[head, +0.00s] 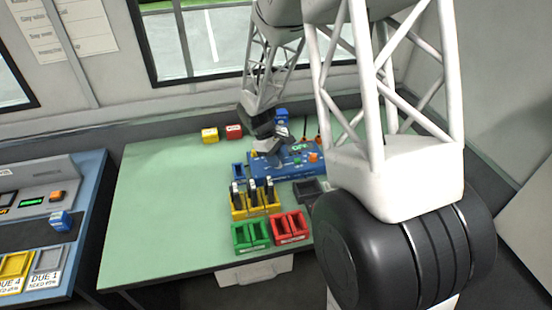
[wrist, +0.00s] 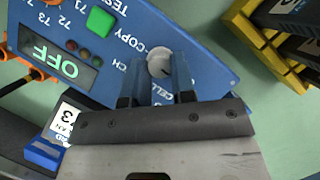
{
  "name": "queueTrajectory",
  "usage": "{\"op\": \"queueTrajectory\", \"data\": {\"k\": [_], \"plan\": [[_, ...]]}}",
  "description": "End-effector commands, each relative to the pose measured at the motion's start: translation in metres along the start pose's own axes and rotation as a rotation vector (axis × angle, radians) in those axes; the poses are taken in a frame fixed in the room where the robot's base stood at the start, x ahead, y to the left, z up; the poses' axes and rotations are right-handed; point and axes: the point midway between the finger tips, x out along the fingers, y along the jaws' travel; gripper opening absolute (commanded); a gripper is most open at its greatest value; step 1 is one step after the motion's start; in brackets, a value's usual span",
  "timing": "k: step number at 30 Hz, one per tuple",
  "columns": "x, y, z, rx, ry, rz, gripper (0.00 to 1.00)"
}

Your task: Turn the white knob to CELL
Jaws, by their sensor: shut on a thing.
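The white knob (wrist: 159,62) is on the blue panel (wrist: 125,25) in the wrist view. My gripper (wrist: 160,70) is at the knob, with its two blue fingers shut on it, one on each side. The lettering CELL shows beside the fingers, partly hidden, and COPY and CH are printed near the knob. A display (wrist: 60,55) on the panel reads OFF. In the head view the panel (head: 270,168) lies on the green table, and my gripper (head: 264,146) is over its left part, hiding the knob. Where the knob's pointer faces cannot be told.
A yellow rack (head: 240,213) with dark modules stands in front of the panel, close to my gripper in the wrist view (wrist: 272,48). Green (head: 241,245) and red (head: 281,238) holders are nearer. Yellow (head: 209,134) and red (head: 234,131) blocks lie behind. The table's left side is clear.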

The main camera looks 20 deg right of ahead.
Motion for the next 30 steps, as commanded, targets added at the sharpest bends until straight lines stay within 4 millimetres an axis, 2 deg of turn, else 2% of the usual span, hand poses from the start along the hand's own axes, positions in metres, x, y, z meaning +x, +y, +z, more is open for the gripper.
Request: {"op": "queueTrajectory", "data": {"k": [14,30], "plan": [[-0.0010,0.0015,0.0003,0.143,0.001,-0.059,0.00],[-0.0005,0.0051,0.0017,0.583,0.001,-0.242,0.00]]}}
